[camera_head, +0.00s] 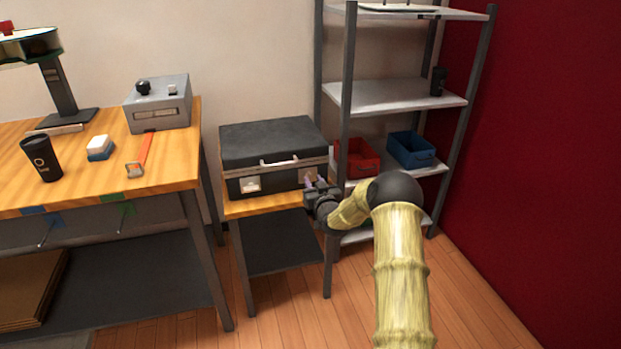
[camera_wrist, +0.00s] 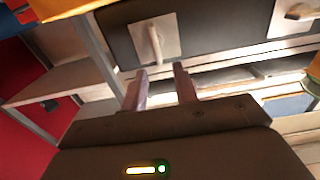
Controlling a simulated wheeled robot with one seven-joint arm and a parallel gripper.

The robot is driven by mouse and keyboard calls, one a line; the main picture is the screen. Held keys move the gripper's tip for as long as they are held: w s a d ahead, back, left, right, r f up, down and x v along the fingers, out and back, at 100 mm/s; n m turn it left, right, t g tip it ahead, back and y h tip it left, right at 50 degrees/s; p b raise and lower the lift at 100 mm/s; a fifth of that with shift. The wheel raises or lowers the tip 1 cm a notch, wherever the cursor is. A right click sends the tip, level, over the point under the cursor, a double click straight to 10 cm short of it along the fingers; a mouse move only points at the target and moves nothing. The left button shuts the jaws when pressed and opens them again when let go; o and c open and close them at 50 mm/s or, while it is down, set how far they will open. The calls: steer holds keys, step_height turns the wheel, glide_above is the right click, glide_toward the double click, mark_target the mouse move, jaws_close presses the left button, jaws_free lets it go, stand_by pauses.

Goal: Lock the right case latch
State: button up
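The black case (camera_head: 270,145) stands closed on a small side table, with a light seam and a handle on its front. Its right latch (camera_head: 307,174) is partly hidden by my gripper in the head view. In the wrist view this latch shows as a pale plate with a small lever (camera_wrist: 154,42). My gripper (camera_head: 316,184) is in front of the right latch. In the wrist view its two lilac fingers (camera_wrist: 160,75) are apart with nothing between them, and the lever lies just beyond the tips. The left latch (camera_head: 250,184) also shows in the wrist view (camera_wrist: 295,15).
A metal shelf (camera_head: 385,97) with a red bin (camera_head: 357,158) and a blue bin (camera_head: 411,149) stands right of the case, close to my arm. A wooden workbench (camera_head: 80,190) with a grey box (camera_head: 158,105) and a black cup (camera_head: 41,158) is at left.

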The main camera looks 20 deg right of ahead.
mark_target(310, 175)
steer(key=shift+w, duration=2)
jaws_close()
